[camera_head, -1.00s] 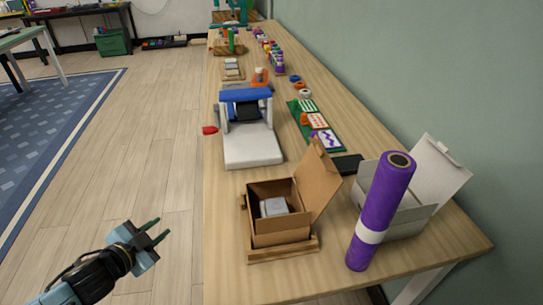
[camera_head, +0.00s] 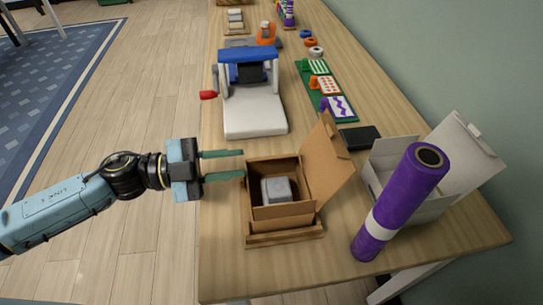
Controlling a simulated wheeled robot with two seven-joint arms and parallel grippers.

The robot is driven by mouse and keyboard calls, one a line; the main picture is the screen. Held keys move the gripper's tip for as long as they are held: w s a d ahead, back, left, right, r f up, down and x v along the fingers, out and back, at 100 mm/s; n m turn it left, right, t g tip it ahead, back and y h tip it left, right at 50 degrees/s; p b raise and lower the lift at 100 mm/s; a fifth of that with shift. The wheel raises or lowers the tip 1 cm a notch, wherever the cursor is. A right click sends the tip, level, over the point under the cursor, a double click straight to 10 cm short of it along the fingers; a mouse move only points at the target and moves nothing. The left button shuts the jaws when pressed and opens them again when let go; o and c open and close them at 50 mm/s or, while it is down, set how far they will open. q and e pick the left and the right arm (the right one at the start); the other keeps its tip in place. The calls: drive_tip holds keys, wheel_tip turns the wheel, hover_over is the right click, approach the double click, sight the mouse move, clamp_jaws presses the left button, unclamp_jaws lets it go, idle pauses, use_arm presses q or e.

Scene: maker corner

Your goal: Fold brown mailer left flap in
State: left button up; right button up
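The brown mailer (camera_head: 283,216) is an open cardboard box on the table, sitting in a shallow wooden tray (camera_head: 284,240). Its large lid (camera_head: 326,170) stands up on the right side. A grey boxy item (camera_head: 277,189) lies inside it. My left gripper (camera_head: 243,165) reaches in from the left with its two green fingers apart and nothing between them. The fingertips are at the mailer's left edge; whether they touch it I cannot tell. The left flap is hard to make out. My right gripper is not in view.
A purple roll with a white band (camera_head: 398,202) stands tilted at the right, in front of an open white box (camera_head: 434,200). A white and blue machine (camera_head: 253,105) stands behind the mailer. A black flat item (camera_head: 360,137) and a green card tray (camera_head: 329,92) lie behind to the right.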

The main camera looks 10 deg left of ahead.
sight(272, 158)
use_arm(q)
drive_tip(key=x, duration=0.8)
drive_tip(key=shift+c, duration=0.2)
drive_tip(key=shift+f, duration=0.1)
clamp_jaws()
